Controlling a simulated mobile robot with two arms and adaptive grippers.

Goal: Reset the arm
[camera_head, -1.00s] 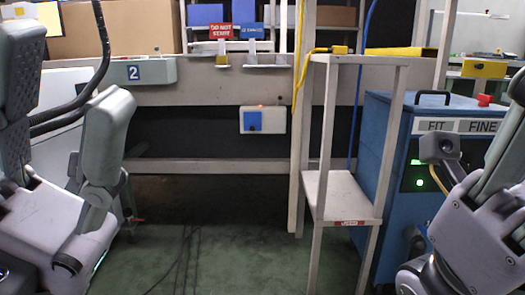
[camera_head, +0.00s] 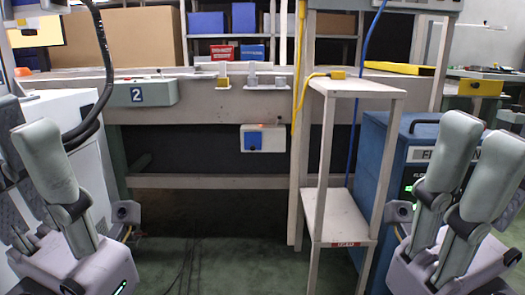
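My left gripper (camera_head: 24,122) is at the left edge of the head view, fingers pointing up. One grey finger shows whole; the other is partly cut off by the frame edge. They look apart with nothing between them. My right gripper (camera_head: 470,142) is at the lower right, fingers also up, in front of the blue cabinet (camera_head: 372,165). Its two grey fingers stand apart and hold nothing. No other object is named by the task.
A pale bench (camera_head: 205,100) with a "2" box (camera_head: 142,93) runs across the back. A pale shelf stand (camera_head: 335,212) is right of centre. A white box with a blue switch (camera_head: 262,138) hangs under the bench.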

